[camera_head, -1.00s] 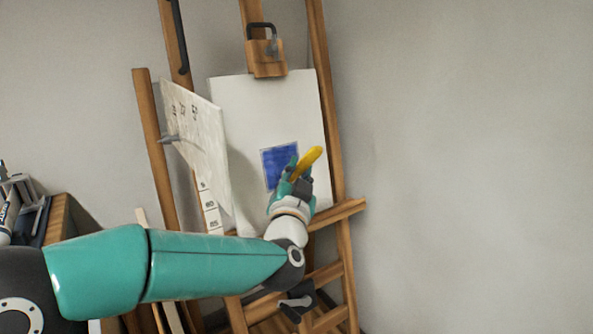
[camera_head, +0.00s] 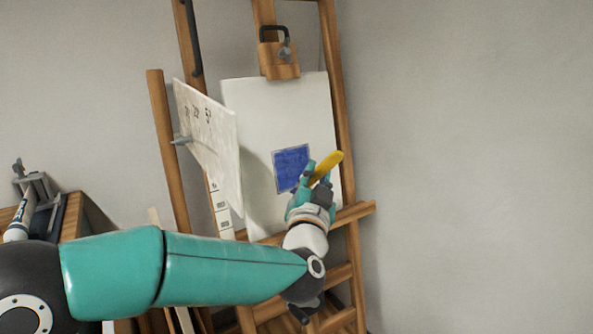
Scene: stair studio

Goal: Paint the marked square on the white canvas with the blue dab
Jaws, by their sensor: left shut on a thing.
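The white canvas (camera_head: 250,110) stands upright on a wooden easel, held at its top by a clamp block. The marked square (camera_head: 289,168) on it is filled with blue over most of its area, with a thin pale border. My left gripper (camera_head: 318,180) is shut on a yellow-handled tool (camera_head: 328,166) in front of the canvas, at the square's lower right. The tool's working end is hidden by the gripper, so I cannot tell whether it touches the canvas. No separate blue dab can be made out. My right gripper is not in view.
A pale board (camera_head: 210,140) with small dark marks is fixed at an angle left of the canvas. The wooden easel (camera_head: 346,130) frames the canvas. A wooden cabinet with grey equipment (camera_head: 38,195) stands at the left. The right side is bare wall.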

